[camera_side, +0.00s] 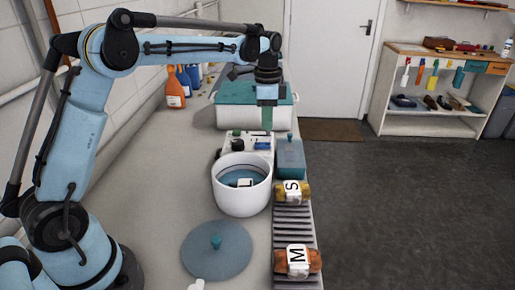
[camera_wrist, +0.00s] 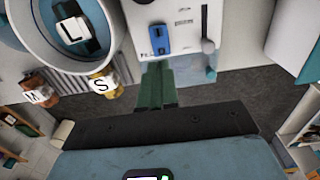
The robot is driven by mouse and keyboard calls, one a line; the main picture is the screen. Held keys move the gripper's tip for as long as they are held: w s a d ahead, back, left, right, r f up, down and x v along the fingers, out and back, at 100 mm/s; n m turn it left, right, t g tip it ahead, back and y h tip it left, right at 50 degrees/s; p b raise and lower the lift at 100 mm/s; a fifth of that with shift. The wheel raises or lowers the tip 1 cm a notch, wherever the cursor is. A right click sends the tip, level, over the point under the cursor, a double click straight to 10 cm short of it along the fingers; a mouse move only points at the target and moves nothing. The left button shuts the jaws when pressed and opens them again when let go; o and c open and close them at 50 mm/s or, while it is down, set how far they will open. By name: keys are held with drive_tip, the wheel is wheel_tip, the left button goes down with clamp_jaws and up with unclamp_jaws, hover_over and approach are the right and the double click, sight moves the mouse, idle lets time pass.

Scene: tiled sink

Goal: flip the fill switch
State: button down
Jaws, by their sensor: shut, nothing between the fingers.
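A white control panel (camera_side: 236,157) stands between the white pot and the large white tub in the side view. It also shows at the top of the wrist view (camera_wrist: 185,14). The blue fill switch (camera_wrist: 160,39) sits on the panel, with partly hidden lettering beside it; in the side view it is a small blue patch (camera_side: 262,145). My gripper (camera_side: 267,127) points down over the panel's far side. Its green fingers (camera_wrist: 157,68) are shut and empty, with their tips close to the switch in the wrist view. I cannot tell whether they touch it.
The white pot (camera_side: 241,202) holds a jar marked L (camera_side: 244,183). Jars marked S (camera_side: 292,190) and M (camera_side: 297,261) lie on a ribbed rack (camera_side: 293,224). A teal box (camera_side: 290,158) is right of the panel; a round lid (camera_side: 216,256) lies in front.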

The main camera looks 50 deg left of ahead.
sight(262, 144)
drive_tip(key=shift+f, duration=2.5)
drive_tip(key=shift+f, duration=0.1)
drive_tip(key=shift+w+d+f, duration=0.1)
drive_tip(key=shift+w+f, duration=0.05)
drive_tip(key=shift+f, duration=0.15)
drive_tip(key=shift+w+d+f, duration=0.15)
drive_tip(key=shift+d, duration=0.05)
drive_tip(key=shift+s+a+r, duration=0.2)
drive_tip(key=shift+s+a, duration=0.45)
drive_tip(key=shift+a, duration=0.15)
wheel_tip(262, 144, up, 15)
drive_tip(key=shift+w+d+f, duration=0.15)
drive_tip(key=shift+w+d, duration=0.05)
drive_tip(key=shift+d, duration=0.15)
